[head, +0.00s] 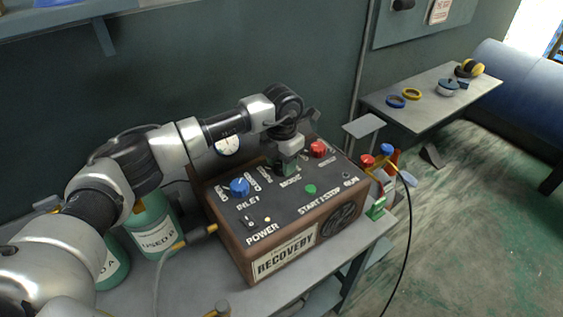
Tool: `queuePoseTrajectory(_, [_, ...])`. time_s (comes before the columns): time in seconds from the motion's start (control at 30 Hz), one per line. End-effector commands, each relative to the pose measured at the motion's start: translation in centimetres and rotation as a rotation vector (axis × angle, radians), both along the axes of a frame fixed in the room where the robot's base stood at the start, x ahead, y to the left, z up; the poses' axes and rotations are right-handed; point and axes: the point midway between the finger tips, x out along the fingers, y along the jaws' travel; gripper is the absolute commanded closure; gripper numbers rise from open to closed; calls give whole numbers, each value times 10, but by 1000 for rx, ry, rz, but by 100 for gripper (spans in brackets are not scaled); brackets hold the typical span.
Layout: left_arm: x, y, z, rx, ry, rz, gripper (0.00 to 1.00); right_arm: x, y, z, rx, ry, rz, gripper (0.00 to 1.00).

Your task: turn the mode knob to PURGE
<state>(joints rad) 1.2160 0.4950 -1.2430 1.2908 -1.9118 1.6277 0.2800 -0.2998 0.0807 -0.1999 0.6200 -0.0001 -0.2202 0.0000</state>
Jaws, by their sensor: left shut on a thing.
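The recovery machine (290,235) is a brown box with a dark top panel, standing on a grey bench. My left gripper (287,166) points down at the middle of the panel, just behind the MODE label (290,182). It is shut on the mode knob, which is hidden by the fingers. The mode words around the knob are partly covered and too small to read, so I cannot tell which way it points. My right gripper is out of view.
A blue inlet knob (239,187) and a red knob (318,149) flank the gripper. A green start/stop button (310,189) and a power switch (248,222) sit in front. A gauge (228,145) stands behind. Green cylinders (154,228) stand left; a red-and-blue valve manifold (380,165) is right.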

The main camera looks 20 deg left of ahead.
Motion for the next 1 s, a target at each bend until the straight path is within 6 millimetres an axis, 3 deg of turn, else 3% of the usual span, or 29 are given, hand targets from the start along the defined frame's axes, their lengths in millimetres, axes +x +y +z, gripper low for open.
queuePoseTrajectory(0.33, [2,1,3,-2,-7,8,80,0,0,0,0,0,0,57])
queuePoseTrajectory(0.37, [2,1,3,-2,-7,8,55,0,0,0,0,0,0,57])
queuePoseTrajectory(0.53, [1,0,2,-1,-5,6,31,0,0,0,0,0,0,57])
queuePoseTrajectory(0.83, [1,0,3,-1,-3,4,31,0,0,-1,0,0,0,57])
queuePoseTrajectory(1.0, [2,0,23,-2,-7,4,31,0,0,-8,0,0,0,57])
